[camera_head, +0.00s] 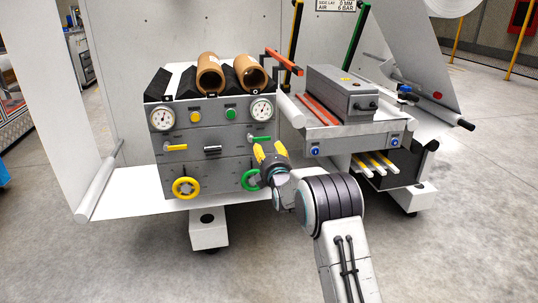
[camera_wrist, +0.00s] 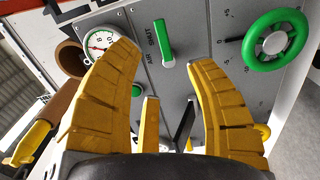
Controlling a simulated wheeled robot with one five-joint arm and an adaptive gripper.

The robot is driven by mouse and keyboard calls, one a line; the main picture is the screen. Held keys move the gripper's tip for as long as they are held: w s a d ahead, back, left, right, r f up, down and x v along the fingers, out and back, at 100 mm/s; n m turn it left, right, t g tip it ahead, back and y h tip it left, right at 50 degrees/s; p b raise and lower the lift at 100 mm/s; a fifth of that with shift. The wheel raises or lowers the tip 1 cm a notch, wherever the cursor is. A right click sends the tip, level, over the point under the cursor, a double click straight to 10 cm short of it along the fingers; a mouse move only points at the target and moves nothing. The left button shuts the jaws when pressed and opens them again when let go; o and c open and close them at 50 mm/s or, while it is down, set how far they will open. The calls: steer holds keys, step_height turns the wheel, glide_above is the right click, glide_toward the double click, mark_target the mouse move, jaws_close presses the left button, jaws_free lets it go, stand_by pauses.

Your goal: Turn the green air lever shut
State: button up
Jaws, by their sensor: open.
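The green air lever (camera_head: 261,138) is on the grey control panel, below the right gauge. In the head view it lies nearly level. In the wrist view the lever (camera_wrist: 163,40) stands between and beyond my yellow fingertips, with small lettering on the panel beside it. My gripper (camera_head: 269,152) is open, just below and in front of the lever in the head view. The wrist view shows my gripper (camera_wrist: 163,57) with its fingers spread wide and nothing between them. I see no contact with the lever, though the exact gap cannot be told.
A green handwheel (camera_head: 250,180) sits just below my gripper. A yellow lever (camera_head: 176,147) and yellow handwheel (camera_head: 186,188) are to the left. A gauge (camera_head: 261,108) and green button (camera_head: 231,114) are above. An orange bar (camera_head: 284,62) juts out higher up.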

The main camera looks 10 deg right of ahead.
steer(key=shift+s, duration=0.55)
steer(key=s+r+m+g+p, duration=0.6)
steer(key=s+r+m+p, duration=0.2)
steer(key=s+r+p, duration=1.05)
steer(key=s+r+m+g+p, duration=0.2)
steer(key=s+r+m+p, duration=0.1)
steer(key=s, duration=0.8)
steer(key=s+r+m+g+p, duration=0.3)
steer(key=s+r+p, duration=0.3)
steer(key=s, duration=0.5)
steer(key=s+r+m+g+p, duration=0.3)
steer(key=s+p, duration=0.5)
steer(key=s, duration=0.4)
steer(key=shift+a+r+m, duration=0.4)
steer(key=shift+r, duration=0.45)
